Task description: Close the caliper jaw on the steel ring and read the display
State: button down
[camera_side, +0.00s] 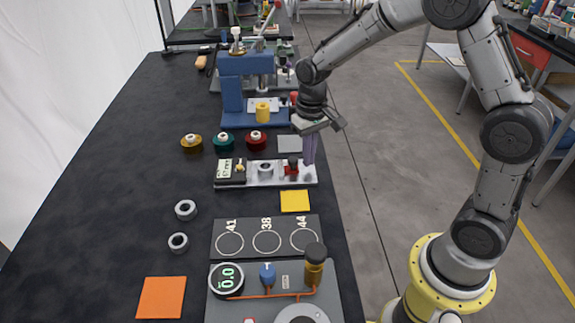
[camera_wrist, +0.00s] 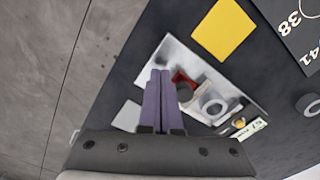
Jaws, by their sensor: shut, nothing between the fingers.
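The caliper is a pale metal plate (camera_side: 255,183) with a display (camera_side: 224,168) at its left end; its digits are too small to read surely. The steel ring (camera_side: 265,167) sits on the plate between the display end and the red jaw (camera_side: 291,170), which has a dark knob. The ring (camera_wrist: 213,105) and red jaw (camera_wrist: 183,78) also show in the wrist view. My gripper (camera_side: 308,162) has purple fingers pointing down, shut and empty, at the plate's right end, just right of the red jaw. I cannot tell whether they touch it. The fingers (camera_wrist: 160,73) hide part of the plate.
A yellow square (camera_side: 295,201) and a board with numbered circles (camera_side: 248,251) lie in front. Two loose rings (camera_side: 185,210) (camera_side: 178,243) lie at left. Coloured spools (camera_side: 224,142) and a blue press (camera_side: 232,97) stand behind. The table's left side is mostly clear.

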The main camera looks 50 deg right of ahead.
aim_at(292, 159)
jog(key=shift+f, duration=0.25)
jog(key=shift+f, duration=0.35)
jog(key=shift+w+a, duration=1.4)
jog(key=shift+w, duration=0.05)
dwell(2.4)
jog(key=c, duration=0.8)
grip_release()
jog(key=shift+a, duration=0.1)
jog(key=shift+r, duration=0.15)
jog(key=shift+w+r, duration=0.1)
jog(key=shift+r, duration=2.15)
jog(key=shift+s+d+r, duration=0.15)
jog(key=shift+r, duration=0.45)
jog(key=shift+s+d+r, duration=0.1)
jog(key=shift+r, duration=0.45)
